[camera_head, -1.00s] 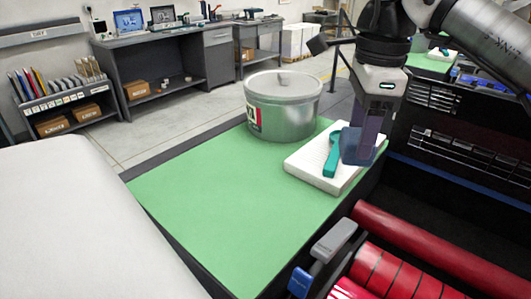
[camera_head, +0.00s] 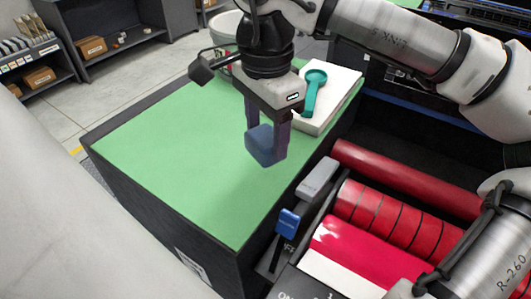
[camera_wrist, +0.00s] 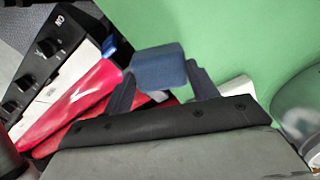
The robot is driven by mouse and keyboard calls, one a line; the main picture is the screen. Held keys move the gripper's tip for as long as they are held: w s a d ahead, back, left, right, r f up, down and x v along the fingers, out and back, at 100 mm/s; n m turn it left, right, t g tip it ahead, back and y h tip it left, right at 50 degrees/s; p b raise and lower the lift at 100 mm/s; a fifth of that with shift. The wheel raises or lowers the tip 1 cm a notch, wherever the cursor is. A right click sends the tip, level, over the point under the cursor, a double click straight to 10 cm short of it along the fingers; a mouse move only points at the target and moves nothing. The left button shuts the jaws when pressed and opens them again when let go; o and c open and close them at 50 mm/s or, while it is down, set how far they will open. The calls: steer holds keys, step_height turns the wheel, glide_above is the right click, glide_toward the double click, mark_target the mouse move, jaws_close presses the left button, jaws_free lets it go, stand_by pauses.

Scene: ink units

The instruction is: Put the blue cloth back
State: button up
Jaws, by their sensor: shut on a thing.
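My gripper (camera_head: 268,145) is shut on the blue cloth (camera_head: 263,146), a dark blue folded block between its two fingers. The cloth also shows in the wrist view (camera_wrist: 158,68), held at the fingertips. The gripper holds it over the green table top (camera_head: 165,170), apparently above the surface. A white pad (camera_head: 338,88) with a teal spoon-shaped tool (camera_head: 313,92) on it lies behind and to the right of the gripper.
The red roller ink unit (camera_head: 375,215) stands to the right of the table, with a grey and blue lever (camera_head: 288,222) at its near left. A metal can (camera_head: 226,25) at the back is partly hidden by my arm. The table's left and front are clear.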

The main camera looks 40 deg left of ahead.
mark_target(266, 135)
steer(key=shift+f+p, duration=0.3)
steer(key=shift+f, duration=3)
steer(key=shift+f, duration=0.2)
steer(key=o, duration=0.9)
steer(key=shift+o, duration=0.2)
steer(key=shift+r, duration=0.1)
steer(key=shift+r, duration=0.25)
step_height(266, 135, up, 12)
steer(key=shift+f+b, duration=0.1)
steer(key=shift+b, duration=0.8)
